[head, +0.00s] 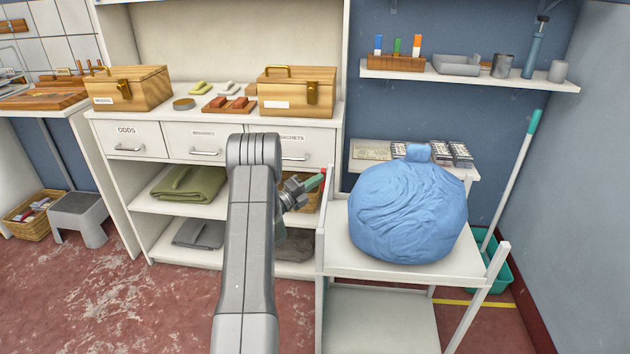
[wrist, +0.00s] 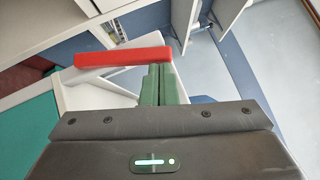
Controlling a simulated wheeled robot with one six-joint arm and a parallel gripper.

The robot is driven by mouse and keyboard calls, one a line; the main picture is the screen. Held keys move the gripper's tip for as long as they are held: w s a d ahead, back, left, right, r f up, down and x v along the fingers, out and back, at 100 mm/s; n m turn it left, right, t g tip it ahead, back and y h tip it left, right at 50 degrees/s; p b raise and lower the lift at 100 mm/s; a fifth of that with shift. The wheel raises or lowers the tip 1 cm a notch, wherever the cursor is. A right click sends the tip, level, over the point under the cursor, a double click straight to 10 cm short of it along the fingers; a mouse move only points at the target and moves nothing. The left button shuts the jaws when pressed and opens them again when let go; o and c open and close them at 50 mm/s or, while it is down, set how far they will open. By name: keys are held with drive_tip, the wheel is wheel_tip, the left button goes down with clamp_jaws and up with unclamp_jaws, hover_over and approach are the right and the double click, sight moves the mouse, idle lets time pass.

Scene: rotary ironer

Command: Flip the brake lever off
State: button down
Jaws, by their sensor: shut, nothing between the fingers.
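A red bar-shaped lever (wrist: 118,56), which looks like the brake lever, lies across the wrist view just beyond my fingertips. Its right end is at the tips of my green fingers; I cannot tell whether they touch. My gripper (wrist: 160,72) is shut and empty. In the head view my gripper (head: 317,181) is beside the left post of a white trolley (head: 335,263). Only a small red bit shows there near the fingertips, so the lever's position is hard to read from that side.
A large blue bundle (head: 408,212) sits on the trolley's top shelf. White shelving with drawers (head: 129,138) and wooden boxes (head: 131,88) stands behind my arm. A green-handled mop (head: 513,175) leans at the right. Red floor (head: 120,300) is clear at the left front.

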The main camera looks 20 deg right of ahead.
drive_tip(key=shift+w+d+r+n+y+p, duration=0.45)
drive_tip(key=shift+w+n+y+p, duration=0.1)
drive_tip(key=shift+w+p, duration=0.1)
drive_tip(key=shift+w+d+r+n+y+p, duration=0.3)
drive_tip(key=shift+w+r+n+y+p, duration=0.1)
drive_tip(key=shift+w+n+y+p, duration=0.15)
drive_tip(key=shift+w+r, duration=0.1)
